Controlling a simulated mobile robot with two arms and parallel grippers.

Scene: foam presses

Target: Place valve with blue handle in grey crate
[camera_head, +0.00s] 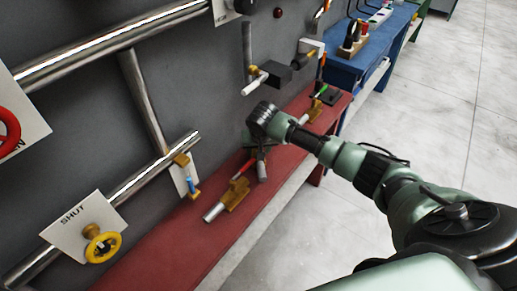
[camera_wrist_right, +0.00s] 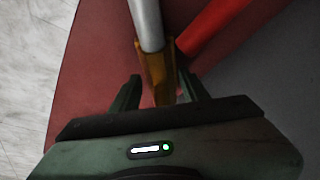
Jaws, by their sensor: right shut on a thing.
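A valve with a blue handle (camera_head: 190,184) and brass fittings shows at the wall, in front of a white plate below the end of a steel pipe. A valve with a red handle (camera_head: 236,194), with a brass body and grey pipe, is on the red bench. My right gripper (camera_head: 261,163) is low over the bench beside it. In the right wrist view its fingers (camera_wrist_right: 160,93) straddle the brass body (camera_wrist_right: 157,70), with the grey pipe and red handle (camera_wrist_right: 215,32) beyond. It is shut on this valve. I see no grey crate. My left gripper is not in view.
The red bench (camera_head: 160,255) runs along the grey wall. A valve with a green handle (camera_head: 319,92) lies farther back on it. A yellow handwheel (camera_head: 102,247) and a red handwheel (camera_head: 6,135) stick out at left. A blue table (camera_head: 372,60) stands beyond. The right floor is clear.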

